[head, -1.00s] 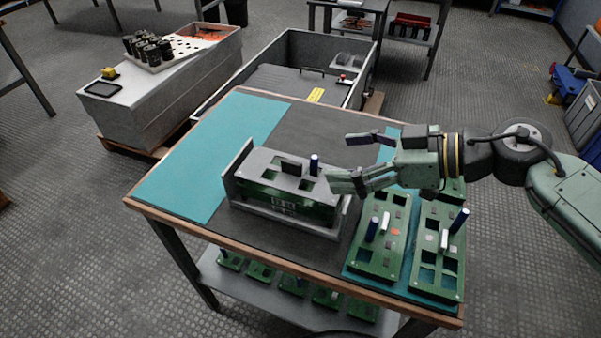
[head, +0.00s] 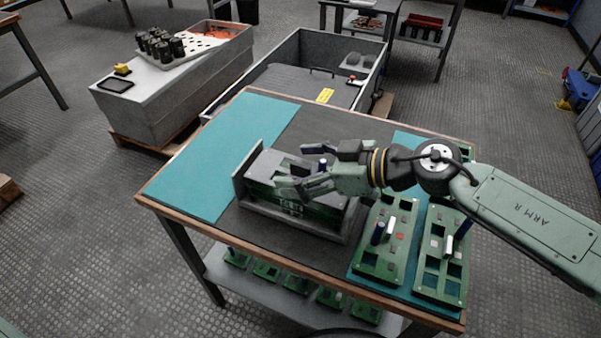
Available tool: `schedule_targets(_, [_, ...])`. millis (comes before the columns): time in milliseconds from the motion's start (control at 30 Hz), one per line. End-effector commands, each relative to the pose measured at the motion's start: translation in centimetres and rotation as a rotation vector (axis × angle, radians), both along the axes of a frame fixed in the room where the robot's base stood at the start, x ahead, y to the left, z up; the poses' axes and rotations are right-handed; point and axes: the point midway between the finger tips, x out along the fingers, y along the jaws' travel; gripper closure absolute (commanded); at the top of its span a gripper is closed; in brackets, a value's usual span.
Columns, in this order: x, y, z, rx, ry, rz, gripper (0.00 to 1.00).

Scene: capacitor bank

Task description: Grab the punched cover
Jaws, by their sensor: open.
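A grey cover with square cut-outs (head: 262,166) lies on top of the green-sided unit in a grey holder (head: 238,188) at the middle of the table. It looks like the punched cover. A dark-blue upright peg (head: 323,163) stands at its far right part. My gripper (head: 296,170) is open over the cover, coming from the right, with its fingers pointing left. One finger is toward the far side, the other toward the near side, around the cover's middle. The fingers hide much of the cover. I cannot tell whether they touch it.
Green boards with pegs (head: 380,262) lie on the table's right side under my arm. The teal mat (head: 205,175) at left is bare. Behind stand an open grey bin (head: 290,45) and a grey cabinet (head: 165,100) bearing a white perforated plate (head: 208,41) and black cylinders (head: 160,45).

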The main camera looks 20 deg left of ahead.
Motion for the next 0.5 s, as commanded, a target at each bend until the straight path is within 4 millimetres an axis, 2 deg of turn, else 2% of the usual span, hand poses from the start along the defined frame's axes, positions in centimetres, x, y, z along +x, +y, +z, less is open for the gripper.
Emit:
schedule_targets(167, [0.01, 0.01, -0.04, 0.0, 0.0, 0.0, 0.23])
schedule_targets(500, [0.02, -0.03, -0.03, 0.0, 0.0, -0.001, 0.45])
